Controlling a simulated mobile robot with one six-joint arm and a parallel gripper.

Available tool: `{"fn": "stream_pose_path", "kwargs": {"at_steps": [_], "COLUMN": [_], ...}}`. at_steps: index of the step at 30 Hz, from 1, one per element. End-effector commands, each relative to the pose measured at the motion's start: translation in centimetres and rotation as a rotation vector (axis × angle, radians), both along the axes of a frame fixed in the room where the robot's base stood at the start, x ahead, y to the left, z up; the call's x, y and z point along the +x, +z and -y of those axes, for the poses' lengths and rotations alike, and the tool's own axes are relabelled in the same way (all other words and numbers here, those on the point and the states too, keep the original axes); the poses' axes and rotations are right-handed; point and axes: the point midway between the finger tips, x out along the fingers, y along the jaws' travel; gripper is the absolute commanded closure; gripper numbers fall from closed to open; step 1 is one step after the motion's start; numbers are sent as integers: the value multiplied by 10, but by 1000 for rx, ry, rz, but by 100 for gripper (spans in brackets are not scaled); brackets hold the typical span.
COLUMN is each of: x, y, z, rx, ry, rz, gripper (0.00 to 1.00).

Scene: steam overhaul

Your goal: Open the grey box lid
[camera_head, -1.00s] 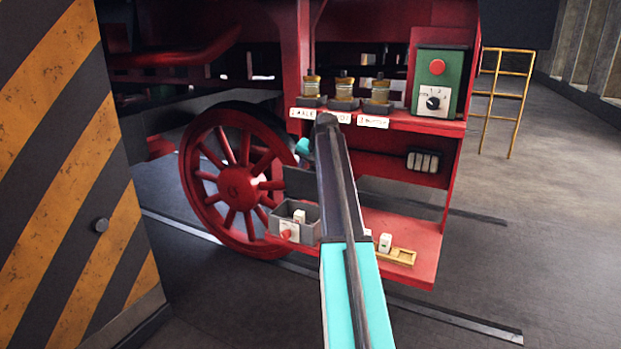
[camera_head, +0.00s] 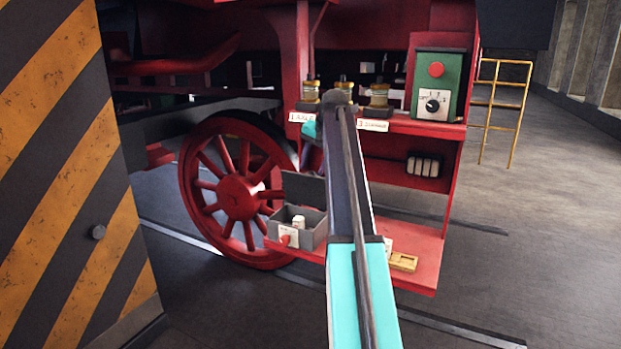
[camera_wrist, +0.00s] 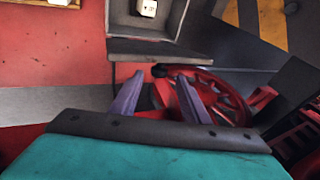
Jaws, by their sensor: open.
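The grey box (camera_head: 313,236) stands open on the red lower ledge, with a small white block (camera_head: 299,221) inside. Its dark grey lid (camera_head: 303,188) is raised at the back, and my arm hides part of that area. In the wrist view, the box (camera_wrist: 119,25) is at the top and the lid (camera_wrist: 150,52) appears as a dark edge-on strip below it. My gripper (camera_wrist: 160,77) is open and empty, its fingertips close to the lid's edge. I cannot tell whether they touch it. The head view mostly hides the gripper behind my arm.
A red spoked wheel (camera_head: 238,197) is behind and left of the box. A wooden tray (camera_head: 403,262) lies on the ledge (camera_head: 424,248) at the right. Jars (camera_head: 379,95) and a green control box (camera_head: 438,85) stand on the upper shelf. A striped panel (camera_head: 70,180) blocks the left.

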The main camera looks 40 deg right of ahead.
Motion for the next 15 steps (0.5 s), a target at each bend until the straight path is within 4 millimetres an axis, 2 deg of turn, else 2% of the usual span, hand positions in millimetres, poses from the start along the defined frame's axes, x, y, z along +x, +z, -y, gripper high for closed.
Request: {"fn": "stream_pose_path", "kwargs": {"at_steps": [6,15], "x": [-11,-20], "y": [25,42], "z": [0,-1], "rx": [-2,0], "ry": [-1,0], "rz": [2,1], "gripper": [58,58]}}
